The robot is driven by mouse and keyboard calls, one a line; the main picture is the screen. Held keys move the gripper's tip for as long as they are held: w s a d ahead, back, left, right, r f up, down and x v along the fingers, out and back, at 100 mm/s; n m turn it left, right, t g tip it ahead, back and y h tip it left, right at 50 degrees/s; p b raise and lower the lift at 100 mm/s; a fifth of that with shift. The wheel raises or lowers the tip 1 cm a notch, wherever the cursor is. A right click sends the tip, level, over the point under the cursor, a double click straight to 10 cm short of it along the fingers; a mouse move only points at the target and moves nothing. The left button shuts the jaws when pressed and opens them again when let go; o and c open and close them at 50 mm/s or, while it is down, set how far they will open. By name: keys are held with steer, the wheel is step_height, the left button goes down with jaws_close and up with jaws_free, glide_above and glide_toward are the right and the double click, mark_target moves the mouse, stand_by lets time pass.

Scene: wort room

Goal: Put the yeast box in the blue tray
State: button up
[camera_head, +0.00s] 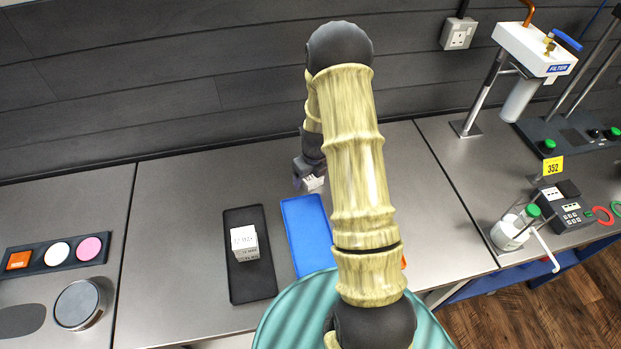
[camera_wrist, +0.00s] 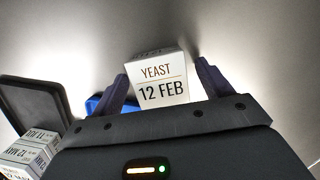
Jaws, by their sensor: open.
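The yeast box (camera_wrist: 158,82), white and marked "YEAST 12 FEB", stands upright between the fingers of my open gripper (camera_wrist: 162,66) in the wrist view. Whether either finger touches it cannot be told. In the head view the box (camera_head: 313,183) shows as a small pale block at my gripper (camera_head: 309,178), behind the blue tray, partly hidden by my arm. The blue tray (camera_head: 305,232) lies on the bench and looks empty where visible; my arm hides its right side. A bit of the blue tray also shows in the wrist view (camera_wrist: 93,104).
A black tray (camera_head: 250,284) left of the blue one holds white boxes (camera_head: 245,242) with date labels. Further left are a dark holder with coloured discs (camera_head: 57,254) and a round tin (camera_head: 79,304). A filter stand (camera_head: 530,50) and a green-capped bottle (camera_head: 511,232) stand at right.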

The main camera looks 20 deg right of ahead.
steer(key=c, duration=1.2)
steer(key=shift+o, duration=0.2)
steer(key=shift+r, duration=0.1)
step_height(320, 180, up, 10)
steer(key=shift+f+b, duration=0.1)
steer(key=shift+b, duration=0.85)
